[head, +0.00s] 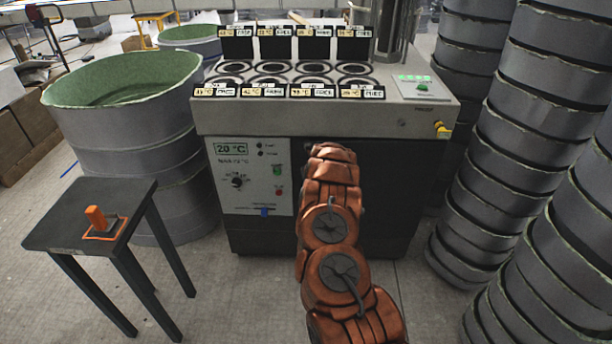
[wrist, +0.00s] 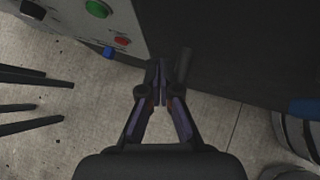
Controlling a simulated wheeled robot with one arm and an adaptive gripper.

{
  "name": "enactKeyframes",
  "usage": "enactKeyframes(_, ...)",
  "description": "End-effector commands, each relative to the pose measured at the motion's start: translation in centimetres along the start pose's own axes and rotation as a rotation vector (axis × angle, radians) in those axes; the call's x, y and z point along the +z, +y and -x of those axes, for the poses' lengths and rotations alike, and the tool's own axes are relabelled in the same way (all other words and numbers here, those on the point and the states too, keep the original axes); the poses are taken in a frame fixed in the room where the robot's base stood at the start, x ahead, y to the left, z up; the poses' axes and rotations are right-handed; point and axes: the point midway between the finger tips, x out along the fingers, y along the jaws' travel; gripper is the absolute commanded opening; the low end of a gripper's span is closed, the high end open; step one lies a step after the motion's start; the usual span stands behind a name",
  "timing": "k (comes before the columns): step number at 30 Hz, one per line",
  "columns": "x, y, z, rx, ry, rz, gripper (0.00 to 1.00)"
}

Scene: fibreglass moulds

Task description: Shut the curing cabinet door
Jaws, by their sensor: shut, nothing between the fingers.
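The curing cabinet (head: 318,115) stands ahead in the head view, with a pale control panel (head: 250,178) reading 20 °C on its front left. Right of the panel is its dark front, which I take as the door (head: 390,190); it looks roughly flush, but my arm covers part of it and I cannot tell if it is fully shut. In the wrist view the dark door (wrist: 230,40) fills the upper right. My gripper (wrist: 158,70) is shut and empty, close to the door's lower left part. A short dark bar (wrist: 184,64), perhaps the handle, is just right of the fingertips; contact is unclear.
A small dark table (head: 60,222) with an orange-handled tool (head: 97,218) stands at the left. Behind it is a large grey mould with green inside (head: 130,125). Stacked grey rings (head: 520,140) crowd the right. Bare floor (head: 215,310) lies between the table and my arm.

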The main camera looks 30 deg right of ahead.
Motion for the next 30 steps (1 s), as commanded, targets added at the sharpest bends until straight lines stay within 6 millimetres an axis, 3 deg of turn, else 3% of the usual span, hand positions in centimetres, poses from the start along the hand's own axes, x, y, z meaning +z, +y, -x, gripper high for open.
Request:
enactKeyframes(8,0.1,1.8,-0.2,0.016,0.001,0.015,0.0)
enactKeyframes(30,-1.7,2.9,1.2,0.014,0.0,0.011,0.0)
